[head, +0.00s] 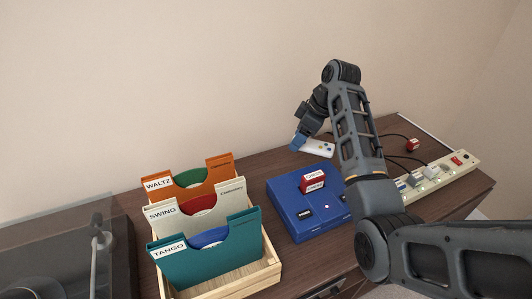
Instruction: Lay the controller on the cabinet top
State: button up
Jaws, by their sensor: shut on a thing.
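A white controller (318,148) with small coloured buttons shows behind the blue console, near the wall. My gripper (299,142) comes down from above at the controller's left end, its blue fingertips shut on it. Part of the controller's left end is hidden by the fingers. The controller looks roughly flat and is at or just above the dark wood cabinet top (258,168); I cannot tell whether it touches. My arm crosses the right half of the view and hides part of the cabinet top.
A blue console (290,222) with a red cartridge (312,181) stands in the middle. A wooden crate (262,275) of labelled record sleeves is left of it, a turntable (60,250) far left. A power strip (440,175) with plugs and black cables lies at right, a red plug (413,145) behind.

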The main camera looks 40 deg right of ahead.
send_over(271, 157)
jog(key=s, duration=0.1)
jog(key=f, duration=0.4)
jog(key=shift+s+d+f, duration=0.15)
jog(key=shift+d+f, duration=0.15)
jog(key=shift+d, duration=0.1)
jog(key=shift+f+p, duration=0.35)
jog(key=shift+f, duration=1.65)
jog(key=shift+f, duration=0.2)
jog(key=o, duration=1.1)
jog(key=shift+c, duration=0.2)
jog(key=shift+r, duration=0.1)
jog(key=shift+r, duration=0.2)
jog(key=v, duration=1.1)
jog(key=shift+s+r, duration=0.2)
jog(key=shift+r, duration=0.15)
